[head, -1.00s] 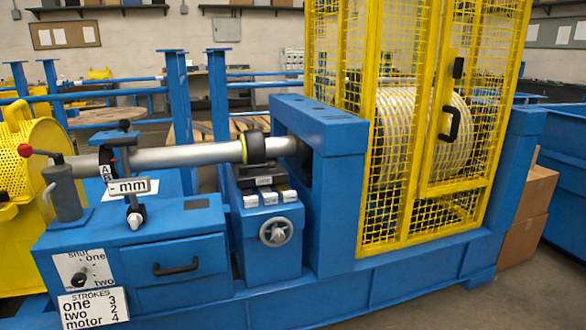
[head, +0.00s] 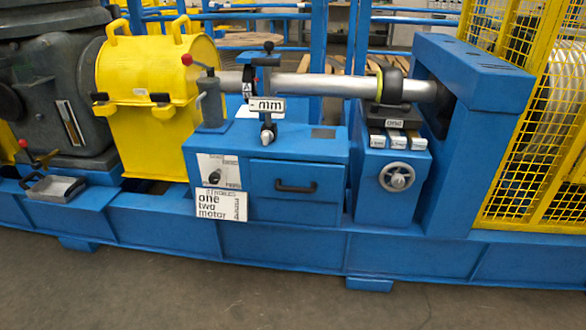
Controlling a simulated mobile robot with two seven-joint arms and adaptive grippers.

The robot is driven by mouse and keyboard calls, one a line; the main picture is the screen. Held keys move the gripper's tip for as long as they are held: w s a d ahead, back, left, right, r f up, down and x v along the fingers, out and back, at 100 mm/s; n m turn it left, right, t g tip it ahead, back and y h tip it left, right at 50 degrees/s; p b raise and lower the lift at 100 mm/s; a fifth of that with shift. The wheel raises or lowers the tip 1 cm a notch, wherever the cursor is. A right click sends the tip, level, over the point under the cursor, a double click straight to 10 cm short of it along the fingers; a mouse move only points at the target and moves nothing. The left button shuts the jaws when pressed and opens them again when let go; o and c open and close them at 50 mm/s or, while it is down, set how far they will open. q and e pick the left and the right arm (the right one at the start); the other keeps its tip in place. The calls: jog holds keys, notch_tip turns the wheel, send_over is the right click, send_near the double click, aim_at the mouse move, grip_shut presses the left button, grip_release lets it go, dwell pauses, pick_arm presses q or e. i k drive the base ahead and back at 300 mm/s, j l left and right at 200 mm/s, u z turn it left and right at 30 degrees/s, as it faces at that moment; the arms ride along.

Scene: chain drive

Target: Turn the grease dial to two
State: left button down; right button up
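The grease dial (head: 214,177) is a small dark knob on a white plate (head: 230,171) on the front of the blue cabinet, left of its drawer. In this view the plate's markings are too small to read, and I cannot tell where the knob points. Below it hangs a white strokes card (head: 221,205) with the rows one, two and motor. Neither of my grippers is in view.
A drawer with a black handle (head: 296,187) and a handwheel (head: 396,177) sit right of the dial. A grey pump with a red-knobbed lever (head: 209,100) stands above it. A yellow guard (head: 150,90) is to the left. The floor (head: 200,295) in front is clear.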

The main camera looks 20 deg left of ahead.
aim_at(214, 178)
jog(key=u, duration=1.3)
jog(key=j+z, duration=0.15)
